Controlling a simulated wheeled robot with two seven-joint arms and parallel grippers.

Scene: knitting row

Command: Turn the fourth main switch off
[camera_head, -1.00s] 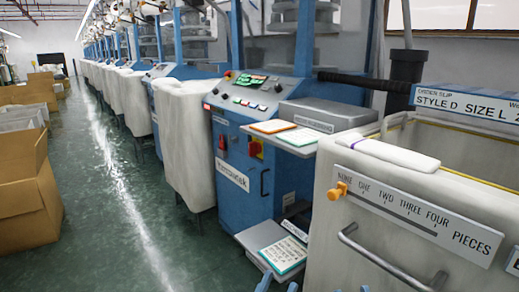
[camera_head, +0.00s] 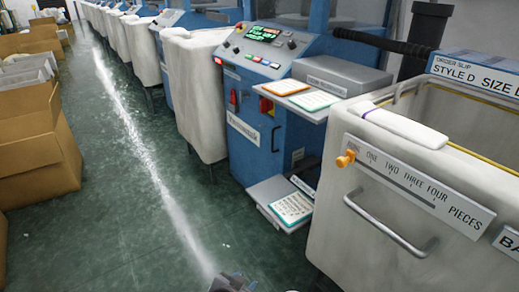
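The nearest blue knitting machine (camera_head: 255,165) stands at the centre. A red-and-yellow rotary switch (camera_head: 267,106) is on its front, below the control panel (camera_head: 266,42). A separate red part (camera_head: 233,97) sits to the left of the switch. The switch's exact position is too small to read. More blue machines recede to the upper left; their switches are hidden or too small to tell. Only the tip of my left gripper (camera_head: 235,284) shows at the bottom edge, low and well apart from the machine. Its opening cannot be made out. My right gripper is not identifiable.
A white bin (camera_head: 350,215) with a bar handle and an orange slider fills the right. Another white bin (camera_head: 195,95) stands left of the machine. A low shelf with a card (camera_head: 291,208) juts out. Cardboard boxes (camera_head: 40,145) line the left. The green aisle floor (camera_head: 120,220) between is clear.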

